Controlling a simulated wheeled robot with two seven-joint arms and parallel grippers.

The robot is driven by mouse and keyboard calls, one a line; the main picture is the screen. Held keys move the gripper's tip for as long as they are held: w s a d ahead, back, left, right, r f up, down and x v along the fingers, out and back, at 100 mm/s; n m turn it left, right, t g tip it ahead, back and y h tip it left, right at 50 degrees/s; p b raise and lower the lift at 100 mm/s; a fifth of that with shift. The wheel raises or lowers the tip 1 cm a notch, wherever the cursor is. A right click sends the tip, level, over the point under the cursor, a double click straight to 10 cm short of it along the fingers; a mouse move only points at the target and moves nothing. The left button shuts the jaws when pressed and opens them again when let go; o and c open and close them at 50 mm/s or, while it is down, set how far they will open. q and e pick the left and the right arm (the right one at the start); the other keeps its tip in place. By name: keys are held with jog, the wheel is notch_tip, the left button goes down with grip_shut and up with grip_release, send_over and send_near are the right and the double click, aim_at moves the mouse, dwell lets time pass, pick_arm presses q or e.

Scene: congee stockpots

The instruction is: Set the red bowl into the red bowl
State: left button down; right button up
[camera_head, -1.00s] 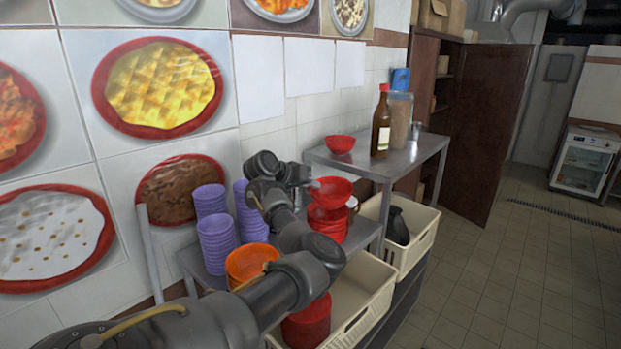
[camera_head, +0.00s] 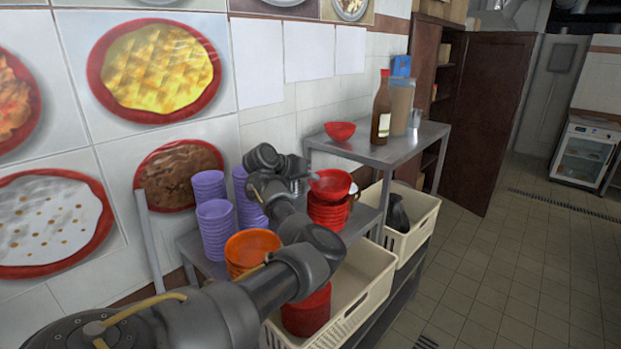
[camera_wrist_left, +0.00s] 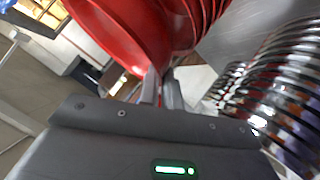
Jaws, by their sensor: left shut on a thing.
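My left gripper (camera_head: 312,177) is shut on the rim of a red bowl (camera_head: 330,186), at the bowl's left side. This bowl is held just over a stack of red bowls (camera_head: 328,213) on the lower metal table. Whether it touches the top bowl of the stack, I cannot tell. In the left wrist view the held bowl (camera_wrist_left: 125,32) is large at the top, with the stack (camera_wrist_left: 203,14) close beside it and the fingers (camera_wrist_left: 162,90) at its rim. My right gripper is not in view.
Purple bowl stacks (camera_head: 215,228) and an orange bowl stack (camera_head: 252,250) stand left of the red stack. Another red bowl (camera_head: 341,131), a brown bottle (camera_head: 381,115) and a container (camera_head: 401,105) stand on the higher table. Cream crates (camera_head: 372,290) sit in front and below.

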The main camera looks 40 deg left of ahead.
pick_arm(q)
jog(key=shift+s+r, duration=0.1)
jog(key=shift+s, duration=0.15)
jog(key=shift+s+r, duration=0.1)
jog(key=shift+s, duration=0.2)
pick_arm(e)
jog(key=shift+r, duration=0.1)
pick_arm(q)
jog(key=shift+s, duration=0.2)
jog(key=shift+f+b, duration=0.65)
jog(key=shift+f, duration=0.15)
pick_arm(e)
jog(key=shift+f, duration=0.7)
pick_arm(q)
jog(key=shift+s, duration=0.1)
jog(key=c, duration=1.5)
grip_release()
